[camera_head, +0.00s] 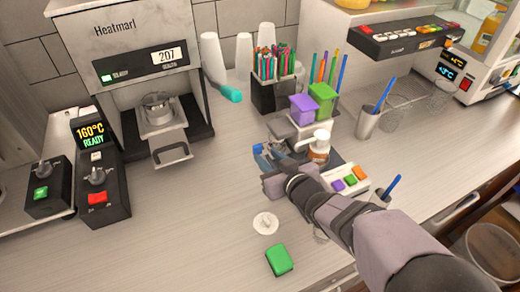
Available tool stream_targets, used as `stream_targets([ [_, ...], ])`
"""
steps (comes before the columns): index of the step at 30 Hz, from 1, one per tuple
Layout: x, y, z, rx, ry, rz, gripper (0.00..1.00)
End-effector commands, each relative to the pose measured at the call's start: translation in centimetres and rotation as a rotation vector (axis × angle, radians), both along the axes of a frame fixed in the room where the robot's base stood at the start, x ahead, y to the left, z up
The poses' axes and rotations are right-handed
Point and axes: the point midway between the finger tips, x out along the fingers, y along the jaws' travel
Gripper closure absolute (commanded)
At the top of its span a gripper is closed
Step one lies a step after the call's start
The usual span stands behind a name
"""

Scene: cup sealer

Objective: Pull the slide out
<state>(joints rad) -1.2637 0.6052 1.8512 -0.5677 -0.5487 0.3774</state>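The cup sealer (130,45) marked Heatmark stands at the back left, its display reading 207. Its slide (163,132) sits at the front opening, with a grey loop handle (171,155) sticking out toward the counter. A metal round holder or cup (156,107) rests on the slide, inside the opening. My arm reaches in from the lower right. My gripper (262,158) is to the right of the handle, clearly apart from it, above the counter. Bluish parts show at its end. Its fingers are small and partly hidden, so I cannot tell their opening.
Control boxes (102,195) stand left of the slide. A teal-ended tool (230,93) and white cups (213,58) are behind. A dispenser with purple and green boxes (322,97) is close behind my gripper. A white lid (265,223) and green block (279,260) lie in front. Counter between handle and gripper is clear.

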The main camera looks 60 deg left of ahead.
Motion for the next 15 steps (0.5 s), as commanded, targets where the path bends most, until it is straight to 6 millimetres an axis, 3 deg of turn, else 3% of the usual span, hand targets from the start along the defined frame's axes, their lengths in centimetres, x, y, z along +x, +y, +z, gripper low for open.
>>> stream_targets([
  [15, 0.0, 4.9, -1.9, -0.001, -0.001, -0.001, 0.7],
])
